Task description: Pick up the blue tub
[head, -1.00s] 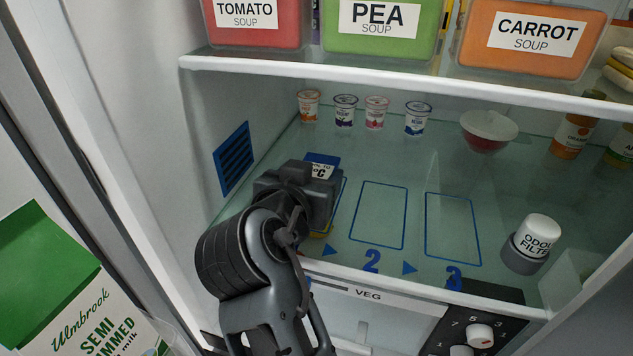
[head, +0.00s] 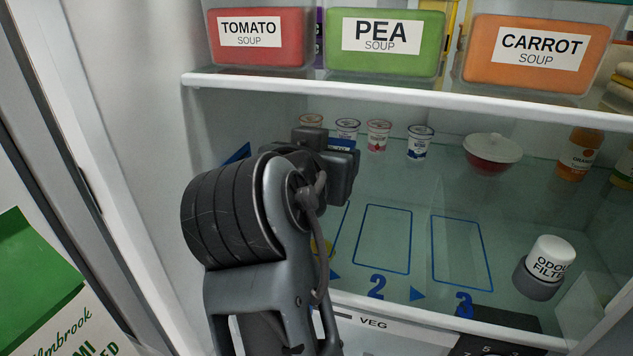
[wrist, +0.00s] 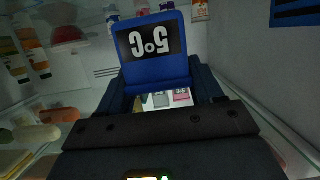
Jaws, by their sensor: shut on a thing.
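My gripper (head: 326,165) is inside the fridge, above the left part of the glass shelf. In the wrist view its two fingers (wrist: 163,92) are on either side of a blue thing (wrist: 150,80) with a black panel reading 5°C, upside down in that view. The gripper is shut on this blue thing. Two small cups with blue markings (head: 347,128) (head: 420,142) stand at the back of the shelf.
Outlined places 2 (head: 382,240) and 3 (head: 462,252) are empty. An odour filter (head: 546,262) stands right of them; a red bowl (head: 493,150) and bottles (head: 579,155) are behind. Soup boxes (head: 386,42) sit on the upper shelf (head: 400,96). The fridge wall (head: 215,120) is close on the left.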

